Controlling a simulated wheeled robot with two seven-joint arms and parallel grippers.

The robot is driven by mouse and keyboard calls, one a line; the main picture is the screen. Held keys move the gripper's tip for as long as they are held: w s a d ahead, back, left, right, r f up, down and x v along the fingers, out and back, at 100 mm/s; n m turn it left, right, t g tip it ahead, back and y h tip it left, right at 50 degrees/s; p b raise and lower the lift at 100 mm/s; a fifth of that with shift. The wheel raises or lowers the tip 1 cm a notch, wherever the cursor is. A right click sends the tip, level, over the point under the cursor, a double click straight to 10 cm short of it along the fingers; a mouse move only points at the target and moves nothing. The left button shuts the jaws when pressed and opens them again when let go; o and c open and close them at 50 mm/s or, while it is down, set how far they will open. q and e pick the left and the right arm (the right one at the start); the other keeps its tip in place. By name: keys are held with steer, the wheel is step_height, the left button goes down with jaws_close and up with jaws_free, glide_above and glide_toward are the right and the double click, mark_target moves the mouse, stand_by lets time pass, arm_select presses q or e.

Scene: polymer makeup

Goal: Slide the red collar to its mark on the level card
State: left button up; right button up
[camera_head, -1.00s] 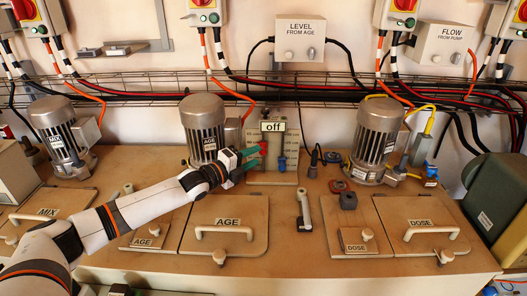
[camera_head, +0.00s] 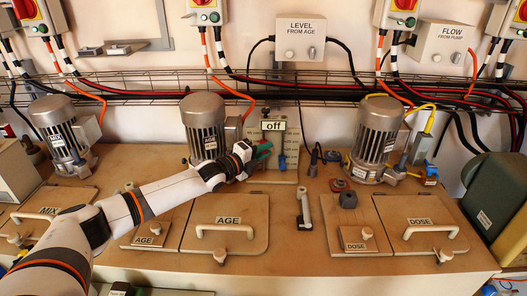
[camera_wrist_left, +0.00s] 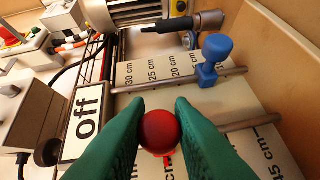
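The red collar (camera_wrist_left: 160,130) shows its round red knob in the left wrist view, with a small red pointer below it. My left gripper (camera_wrist_left: 160,112) has its two green fingers on either side of this knob, and they appear to touch it. The level card (camera_wrist_left: 222,100) lies behind, with cm numbers along its scale; some numbers are hidden by the fingers. In the head view my left gripper (camera_head: 262,153) is at the level panel and mostly covers the red collar. Which mark belongs to the red collar cannot be told. My right gripper is not in view.
A blue collar (camera_wrist_left: 214,60) sits on a neighbouring metal rod; it also shows in the head view (camera_head: 282,162). An "off" sign (camera_wrist_left: 86,115) stands beside my left finger. A motor (camera_head: 203,127) stands left of the panel. The bench front is mostly clear.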

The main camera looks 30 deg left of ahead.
arm_select(q)
steer(key=shift+f+b, duration=1.6)
steer(key=shift+f, duration=0.85)
jaws_close()
steer(key=o, duration=0.9)
jaws_free()
steer(key=shift+r, duration=0.1)
steer(key=shift+c, duration=0.2)
steer(key=shift+s, duration=0.1)
steer(key=b+v, duration=0.1)
steer(key=v, duration=0.9)
steer(key=shift+s+a, duration=0.1)
steer(key=shift+s, duration=0.05)
steer(key=shift+s+a, duration=0.25)
steer(key=shift+s, duration=0.45)
